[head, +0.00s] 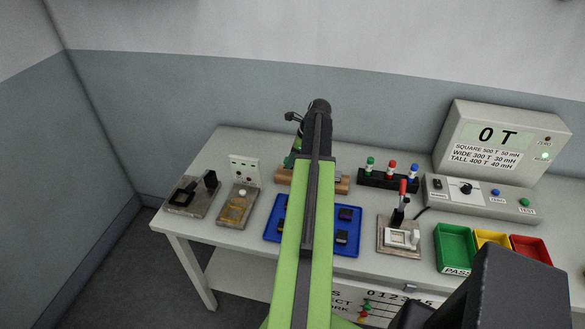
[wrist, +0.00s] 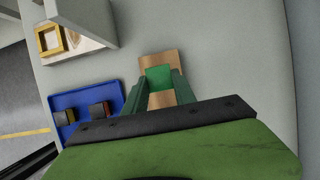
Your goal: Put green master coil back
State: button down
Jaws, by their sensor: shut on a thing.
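My gripper (wrist: 159,86) is shut on a green block-like piece, which I take for the green master coil (wrist: 158,76). The wrist view shows the piece between the two green fingers. A light wooden block (wrist: 158,58) lies behind and under it; I cannot tell whether the piece touches the wood. In the head view, my arm covers most of the gripper and the coil. The wooden block (head: 341,186) shows there on both sides of my arm, at the back of the bench.
A blue tray (head: 270,234) with dark parts lies in front of the wood; it also shows in the wrist view (wrist: 88,97). Left are two fixtures (head: 238,205). Right are a black rack (head: 388,181) with green, red and blue tops, a lever fixture (head: 400,236), meter (head: 503,140) and bins (head: 455,247).

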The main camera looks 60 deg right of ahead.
notch_tip(320, 180, down, 3)
jog(key=shift+f+b, duration=0.15)
jog(key=shift+b, duration=0.8)
jog(key=shift+r, duration=0.3)
jog(key=shift+f, duration=0.25)
jog(key=c, duration=1)
grip_release()
jog(key=shift+r, duration=0.15)
jog(key=shift+r+p, duration=0.2)
jog(key=shift+p, duration=0.15)
jog(key=p+v, duration=1.1)
jog(key=shift+s+r, duration=0.15)
jog(key=shift+r, duration=0.25)
